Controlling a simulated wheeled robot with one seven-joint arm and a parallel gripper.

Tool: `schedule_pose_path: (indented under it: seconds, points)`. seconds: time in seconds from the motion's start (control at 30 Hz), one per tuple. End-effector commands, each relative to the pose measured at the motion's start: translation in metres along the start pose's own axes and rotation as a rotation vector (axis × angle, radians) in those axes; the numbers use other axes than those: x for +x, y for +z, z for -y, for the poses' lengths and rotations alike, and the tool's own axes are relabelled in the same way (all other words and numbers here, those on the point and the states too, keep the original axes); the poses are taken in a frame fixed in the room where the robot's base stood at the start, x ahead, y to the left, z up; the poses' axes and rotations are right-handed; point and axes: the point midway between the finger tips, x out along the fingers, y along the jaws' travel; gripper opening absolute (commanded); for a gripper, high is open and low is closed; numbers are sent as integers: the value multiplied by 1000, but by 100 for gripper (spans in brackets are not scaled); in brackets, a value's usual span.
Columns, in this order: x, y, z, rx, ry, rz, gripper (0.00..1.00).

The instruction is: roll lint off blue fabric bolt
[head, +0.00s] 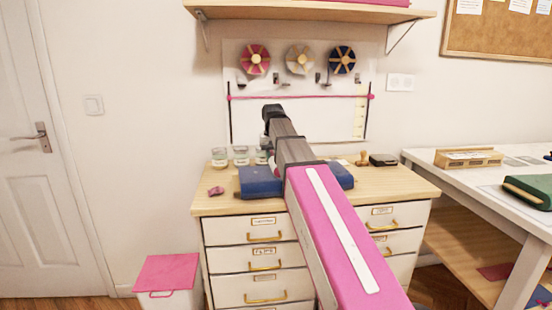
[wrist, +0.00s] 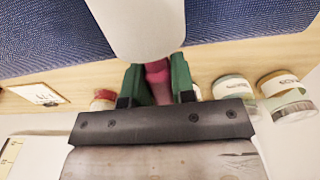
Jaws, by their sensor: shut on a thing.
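The blue fabric bolt (head: 260,183) lies across the top of the wooden drawer cabinet. My arm passes over its middle and hides part of it. In the wrist view, its woven blue surface (wrist: 45,35) fills the top, on both sides of the white lint roller (wrist: 140,28). My gripper (wrist: 157,82) has green fingers shut on the roller's pink handle (wrist: 157,75). The white roller head reaches over the fabric; whether it touches is not clear. In the head view, my arm hides most of the gripper and roller.
Several small jars (head: 219,157) stand behind the bolt at left. A small pink item (head: 216,191) lies on the cabinet's left. A wooden stamp (head: 363,158) and dark box (head: 383,160) stand at right. A shelf (head: 310,10) hangs above; a white table (head: 480,180) stands at right.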

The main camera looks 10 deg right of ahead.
Motion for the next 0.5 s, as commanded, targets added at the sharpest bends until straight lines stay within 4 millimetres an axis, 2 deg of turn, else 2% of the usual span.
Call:
schedule_pose_path:
  seconds: [0.2,0.5]
  points:
    - [0,0,11,-2,0,0,0]
    - [-1,0,12,-1,0,0,0]
